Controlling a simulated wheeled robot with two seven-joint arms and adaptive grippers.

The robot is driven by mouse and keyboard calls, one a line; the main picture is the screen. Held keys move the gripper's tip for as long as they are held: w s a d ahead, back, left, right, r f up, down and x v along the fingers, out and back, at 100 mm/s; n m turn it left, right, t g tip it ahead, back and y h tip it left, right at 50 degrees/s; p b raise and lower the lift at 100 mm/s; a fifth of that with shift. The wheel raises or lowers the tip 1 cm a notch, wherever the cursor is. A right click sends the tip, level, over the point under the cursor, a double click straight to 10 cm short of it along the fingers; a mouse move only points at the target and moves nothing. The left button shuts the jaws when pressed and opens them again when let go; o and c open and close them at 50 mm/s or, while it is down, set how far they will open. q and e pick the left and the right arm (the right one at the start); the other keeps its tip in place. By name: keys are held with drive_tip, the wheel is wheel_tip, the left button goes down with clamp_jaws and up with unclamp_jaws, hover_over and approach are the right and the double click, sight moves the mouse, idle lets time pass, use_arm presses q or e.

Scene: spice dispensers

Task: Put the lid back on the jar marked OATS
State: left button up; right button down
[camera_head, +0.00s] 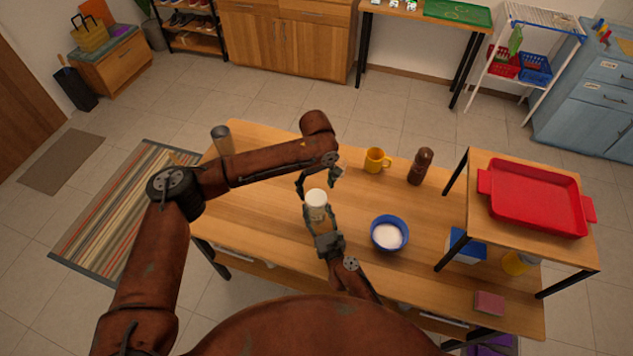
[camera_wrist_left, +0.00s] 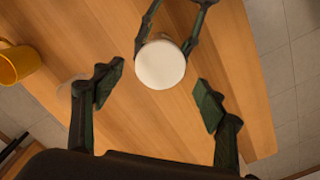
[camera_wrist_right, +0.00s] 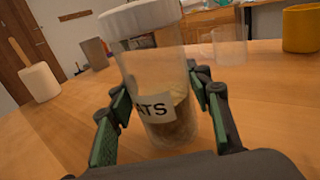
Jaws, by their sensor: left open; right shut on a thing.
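The clear jar (camera_wrist_right: 165,95) has a label on which "ATS" shows, and pale and brown contents. My right gripper (camera_wrist_right: 160,112) is shut around its body, and the jar is upright above the table in the head view (camera_head: 317,213). The round white lid (camera_wrist_right: 141,19) sits on the jar's mouth; whether it is fully seated I cannot tell. From above, the lid (camera_wrist_left: 160,64) covers the mouth. My left gripper (camera_head: 318,182) is open just beyond and above the lid. Its fingers (camera_wrist_left: 157,95) are apart with nothing between them.
On the wooden table stand a yellow mug (camera_head: 376,161), a brown mill (camera_head: 421,167), a blue bowl (camera_head: 389,234) of white stuff and a grey tumbler (camera_head: 222,140). A raised shelf with a red tray (camera_head: 535,197) stands at the right. The table's left part is fairly clear.

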sight(316, 197)
use_arm(q)
drive_tip(key=shift+f, duration=2.35)
drive_tip(key=shift+c, duration=0.4)
